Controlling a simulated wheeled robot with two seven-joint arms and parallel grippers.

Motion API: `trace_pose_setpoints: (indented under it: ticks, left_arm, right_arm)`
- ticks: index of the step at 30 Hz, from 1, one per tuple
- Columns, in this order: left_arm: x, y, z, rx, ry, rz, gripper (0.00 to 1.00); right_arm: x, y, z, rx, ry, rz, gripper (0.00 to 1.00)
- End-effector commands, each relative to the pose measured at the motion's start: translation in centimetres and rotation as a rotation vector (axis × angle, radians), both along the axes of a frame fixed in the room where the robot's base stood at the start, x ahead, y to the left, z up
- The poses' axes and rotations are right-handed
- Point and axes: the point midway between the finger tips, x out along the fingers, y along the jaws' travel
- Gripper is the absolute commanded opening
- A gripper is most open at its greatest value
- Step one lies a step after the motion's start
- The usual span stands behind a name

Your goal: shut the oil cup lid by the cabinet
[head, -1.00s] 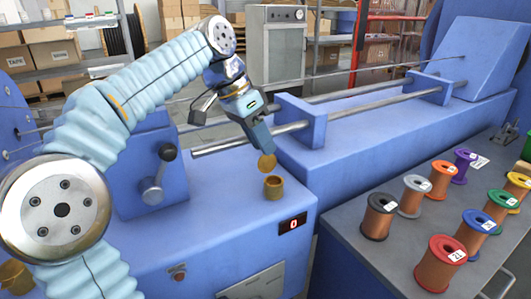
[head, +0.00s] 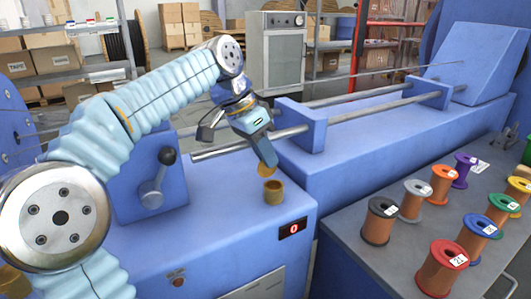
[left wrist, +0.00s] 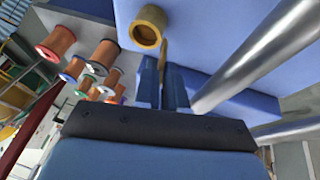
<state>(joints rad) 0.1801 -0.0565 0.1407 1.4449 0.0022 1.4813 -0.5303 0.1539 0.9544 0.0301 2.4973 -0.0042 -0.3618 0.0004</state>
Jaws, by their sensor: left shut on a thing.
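The oil cup (head: 274,192) is a small brass cup on the blue machine top, its mouth uncovered; it also shows in the left wrist view (left wrist: 147,28). Its lid (head: 264,170) is a thin brass disc standing raised at the cup's back left. My left gripper (head: 269,162) is shut on the lid, its fingers hiding part of it. In the left wrist view, the lid (left wrist: 164,42) shows nearly edge-on beyond the fingertips (left wrist: 163,68). My right gripper is not in view.
Shiny rails (head: 285,134) and a blue bracket (head: 302,125) lie close behind the gripper. A lever (head: 157,180) stands to the left. Several wire spools (head: 379,220) stand on the grey table at right. A grey cabinet (head: 276,50) is behind.

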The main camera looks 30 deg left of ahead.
Motion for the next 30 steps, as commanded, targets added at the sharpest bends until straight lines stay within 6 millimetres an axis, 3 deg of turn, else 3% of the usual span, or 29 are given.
trace_pose_setpoints:
  ticks: [8, 30]
  left_arm:
    - [-0.3, -0.6, 0.0, 0.081, -0.045, -0.004, 0.0]
    - [-1.5, -2.8, -0.4, 0.5, -0.262, -0.002, 0.0]
  right_arm:
    - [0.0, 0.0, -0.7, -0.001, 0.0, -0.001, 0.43]
    - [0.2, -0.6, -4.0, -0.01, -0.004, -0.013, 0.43]
